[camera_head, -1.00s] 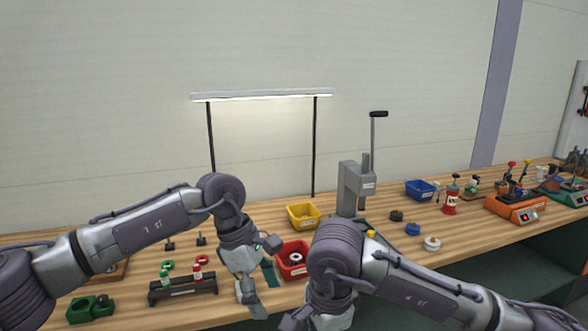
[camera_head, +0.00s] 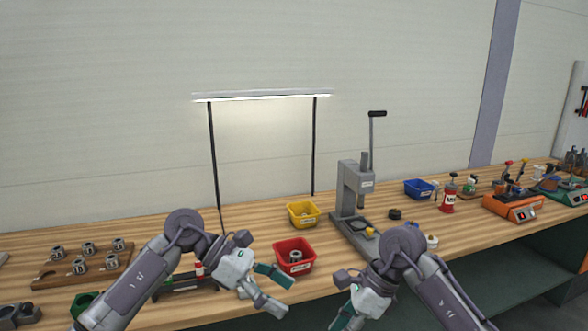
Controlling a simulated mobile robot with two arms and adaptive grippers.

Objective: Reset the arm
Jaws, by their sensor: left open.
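My left arm comes in from the lower left. Its gripper (camera_head: 280,290) is open and empty in front of the red bin, with its two fingers spread apart to the right. My right arm comes in from the lower right. Its gripper (camera_head: 340,299) points left and down near the bottom of the picture, and its finger gap does not show clearly. The two grippers are apart from each other.
The red bin (camera_head: 307,257) holds a metal part. A yellow bin (camera_head: 315,220) stands behind it. A grey lever press (camera_head: 350,190) stands right of them. A wooden board (camera_head: 128,262) with metal parts lies left. A blue bin (camera_head: 419,194) stands farther right.

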